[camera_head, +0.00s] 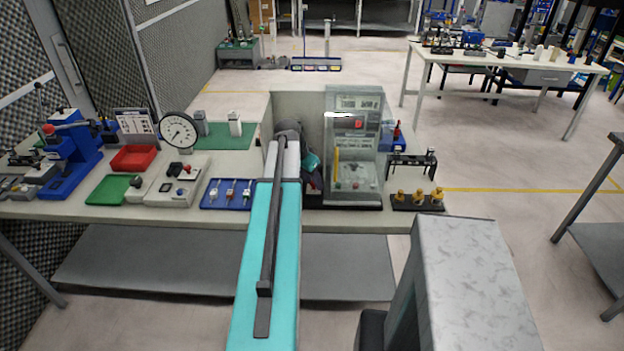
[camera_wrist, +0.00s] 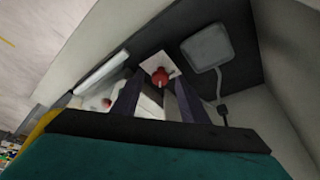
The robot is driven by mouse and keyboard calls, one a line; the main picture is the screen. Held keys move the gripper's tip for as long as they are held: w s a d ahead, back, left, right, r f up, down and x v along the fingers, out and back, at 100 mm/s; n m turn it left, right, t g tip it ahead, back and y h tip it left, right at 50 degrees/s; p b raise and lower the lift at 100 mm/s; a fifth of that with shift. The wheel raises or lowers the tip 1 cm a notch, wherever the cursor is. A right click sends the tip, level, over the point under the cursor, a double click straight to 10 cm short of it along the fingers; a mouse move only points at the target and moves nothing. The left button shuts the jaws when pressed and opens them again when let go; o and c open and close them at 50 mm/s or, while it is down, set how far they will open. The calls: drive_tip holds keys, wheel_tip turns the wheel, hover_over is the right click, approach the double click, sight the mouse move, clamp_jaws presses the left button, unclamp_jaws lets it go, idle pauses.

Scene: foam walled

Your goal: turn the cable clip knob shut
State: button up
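In the wrist view a small red knob (camera_wrist: 160,78) sits on a pale square plate (camera_wrist: 152,64) on a dark surface. I take it for the cable clip knob. My gripper (camera_wrist: 158,86) points at it with its two dark fingers apart, one on each side of the knob in the picture. The fingers look clear of the knob, but I cannot tell how far short of it they are. In the head view my teal gripper body (camera_head: 311,162) is partly hidden behind my arm, and the knob is not visible there.
Pale walls close in on the sides. In the head view a clear-fronted tester (camera_head: 354,150) stands right of my gripper, and a blue tray (camera_head: 228,194) lies left.

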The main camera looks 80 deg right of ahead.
drive_tip(key=shift+d+f, duration=0.1)
drive_tip(key=shift+f, duration=0.05)
drive_tip(key=shift+c, duration=0.2)
clamp_jaws()
drive_tip(key=shift+f, duration=0.1)
drive_tip(key=shift+m+b, duration=0.35)
drive_tip(key=shift+m, duration=0.35)
drive_tip(key=shift+y, duration=0.3)
